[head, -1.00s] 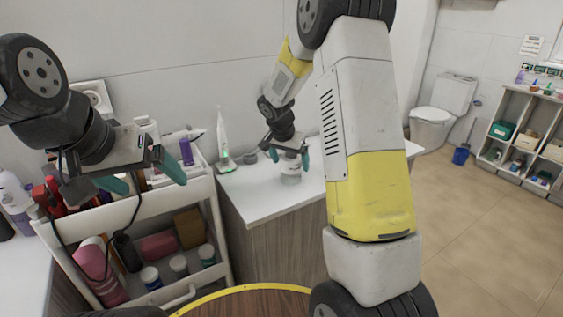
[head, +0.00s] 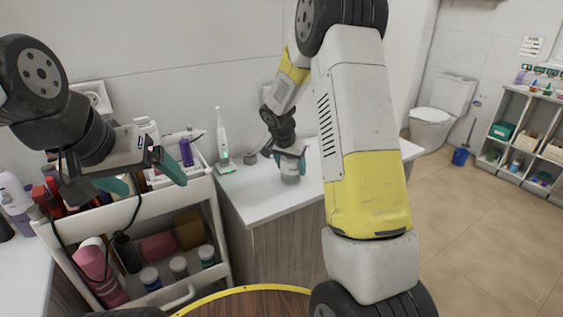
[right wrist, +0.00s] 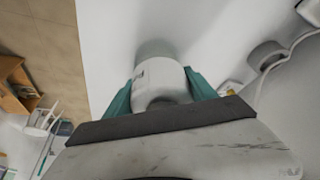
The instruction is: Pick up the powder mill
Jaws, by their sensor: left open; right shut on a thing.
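The powder mill, a pale grey-white jar (head: 290,176), stands upright on the white counter. My right gripper (head: 289,163) reaches down over it from above and is shut on its upper part. The right wrist view shows the jar (right wrist: 158,82) between the two teal fingers of the gripper (right wrist: 160,88); its top end is partly hidden by the gripper body. My left gripper (head: 147,180) is open and empty above the white cart at the left.
The white counter (head: 245,192) also carries an electric toothbrush (head: 221,135) on a stand and a small grey cup (head: 250,158), left of the jar. The white cart (head: 214,225) holds bottles and jars. Counter space in front of the jar is clear.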

